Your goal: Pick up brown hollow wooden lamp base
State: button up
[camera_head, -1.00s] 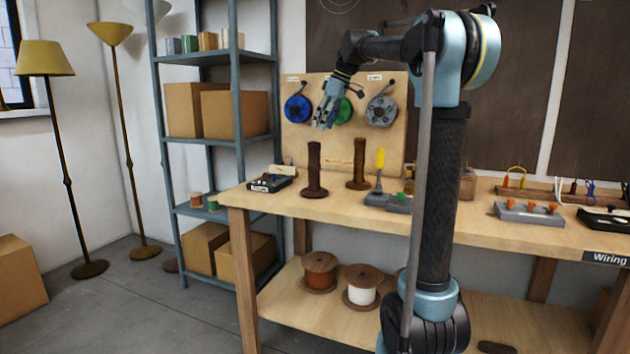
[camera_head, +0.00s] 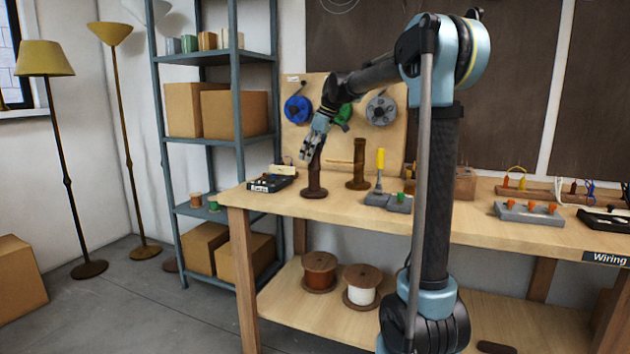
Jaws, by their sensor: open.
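Two brown wooden lamp bases, each a column on a round foot, stand upright on the workbench. The left, darker lamp base (camera_head: 314,184) is partly hidden at its top by my gripper (camera_head: 308,156). The right, lighter brown lamp base (camera_head: 359,166) stands a little to its right and is fully in view. Which of them is hollow I cannot tell. My gripper is open and empty, pointing down at the top of the left base. Whether it touches that base I cannot tell.
A black tray (camera_head: 268,183) lies left of the bases. A yellow-handled tool (camera_head: 380,166) and grey holders (camera_head: 388,201) stand to the right. Behind is a pegboard (camera_head: 292,140) with a blue spool (camera_head: 298,109) and others. The bench front near the bases is clear.

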jog(key=shift+a+f, duration=0.15)
jog(key=shift+f, duration=0.25)
grip_shut()
jog(key=shift+r, duration=0.1)
